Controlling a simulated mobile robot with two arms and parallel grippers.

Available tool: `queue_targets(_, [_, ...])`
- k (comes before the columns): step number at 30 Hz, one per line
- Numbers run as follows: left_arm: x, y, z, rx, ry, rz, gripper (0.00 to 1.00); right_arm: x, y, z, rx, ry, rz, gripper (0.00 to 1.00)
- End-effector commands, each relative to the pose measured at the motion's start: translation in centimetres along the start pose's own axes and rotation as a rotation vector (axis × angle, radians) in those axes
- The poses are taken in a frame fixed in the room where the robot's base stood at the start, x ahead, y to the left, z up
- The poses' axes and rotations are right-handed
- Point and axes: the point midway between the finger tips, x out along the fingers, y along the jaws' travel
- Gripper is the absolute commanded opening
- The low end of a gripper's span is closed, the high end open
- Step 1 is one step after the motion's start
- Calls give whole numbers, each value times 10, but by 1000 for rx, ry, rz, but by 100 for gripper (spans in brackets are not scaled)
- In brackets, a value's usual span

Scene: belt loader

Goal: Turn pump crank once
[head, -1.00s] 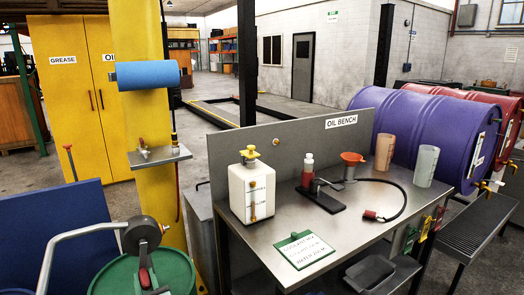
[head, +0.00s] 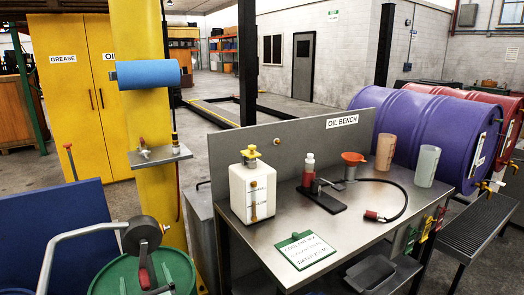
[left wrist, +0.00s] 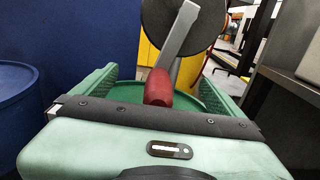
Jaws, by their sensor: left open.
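The pump stands on the green drum (head: 180,268) at the lower left of the head view. It has a round dark grey housing (head: 141,235) and a crank arm hanging down to a red grip (head: 144,277). In the left wrist view the housing (left wrist: 183,22), the pale crank arm and the red grip (left wrist: 158,88) are straight ahead. My left gripper (left wrist: 160,73) is open, one green finger on each side of the red grip. I cannot tell whether either finger touches it. Little of this gripper can be made out in the head view. My right gripper is not in view.
A bent grey pipe (head: 76,229) runs left from the pump. A blue panel (head: 55,235) is behind it. The yellow post (head: 158,206) stands behind the drum. The oil bench (head: 352,240) with a white jug (head: 253,190) is to the right.

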Motion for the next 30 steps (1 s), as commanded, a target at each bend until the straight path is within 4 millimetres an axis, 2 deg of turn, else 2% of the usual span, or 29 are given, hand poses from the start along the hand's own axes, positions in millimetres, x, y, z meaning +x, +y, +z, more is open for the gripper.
queue_targets(6, [-26, 0, 3, 1, 2, -2, 100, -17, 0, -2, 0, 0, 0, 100])
queue_targets(21, [-86, 0, 2, 1, 2, -1, 100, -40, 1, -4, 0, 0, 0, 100])
queue_targets(25, [-95, -1, 1, -1, 1, -2, 100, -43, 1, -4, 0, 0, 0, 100])
queue_targets(30, [-98, 0, 0, -1, 0, -1, 100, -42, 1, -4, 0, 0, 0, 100])
